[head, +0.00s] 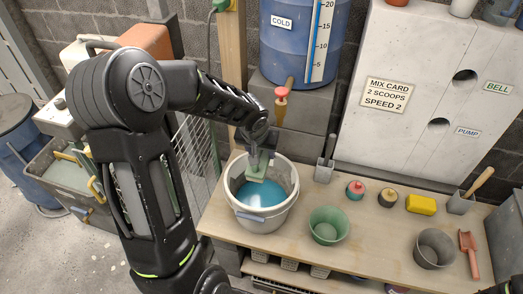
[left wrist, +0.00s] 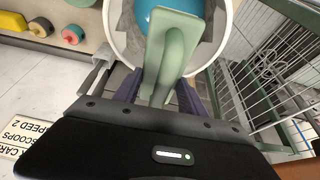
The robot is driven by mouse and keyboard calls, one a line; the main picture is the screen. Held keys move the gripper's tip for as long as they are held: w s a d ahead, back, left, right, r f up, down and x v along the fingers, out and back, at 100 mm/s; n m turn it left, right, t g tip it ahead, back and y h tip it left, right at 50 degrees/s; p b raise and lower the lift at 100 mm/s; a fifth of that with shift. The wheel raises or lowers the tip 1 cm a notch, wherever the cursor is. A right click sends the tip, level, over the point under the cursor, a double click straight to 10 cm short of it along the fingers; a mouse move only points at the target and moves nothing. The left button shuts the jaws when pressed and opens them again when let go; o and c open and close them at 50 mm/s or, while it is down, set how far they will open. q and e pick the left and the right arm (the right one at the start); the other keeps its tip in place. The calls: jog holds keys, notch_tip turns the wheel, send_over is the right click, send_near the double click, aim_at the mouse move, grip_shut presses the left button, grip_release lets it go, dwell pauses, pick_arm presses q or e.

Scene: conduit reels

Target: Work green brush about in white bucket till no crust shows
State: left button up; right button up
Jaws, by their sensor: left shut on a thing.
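The white bucket (head: 262,219) stands on the wooden bench with blue liquid (head: 262,194) inside. It also shows in the left wrist view (left wrist: 222,20), where greyish patches are visible on its inner wall. My left gripper (head: 259,155) points down over the bucket, shut on the green brush (head: 256,173). The brush's head is inside the bucket's mouth, above or at the liquid; I cannot tell whether it touches. In the left wrist view the green brush (left wrist: 170,50) sits between the fingers (left wrist: 156,96) and hides part of the bucket.
A green bowl (head: 328,226) and a grey pot (head: 434,248) stand right of the bucket. A blue barrel (head: 300,45) stands behind; a wire rack (head: 196,150) is left.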

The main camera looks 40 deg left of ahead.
pick_arm(q)
jog(key=shift+d+r, duration=0.1)
jog(key=shift+d, duration=0.2)
jog(key=shift+a, duration=0.1)
jog(key=shift+a, duration=0.1)
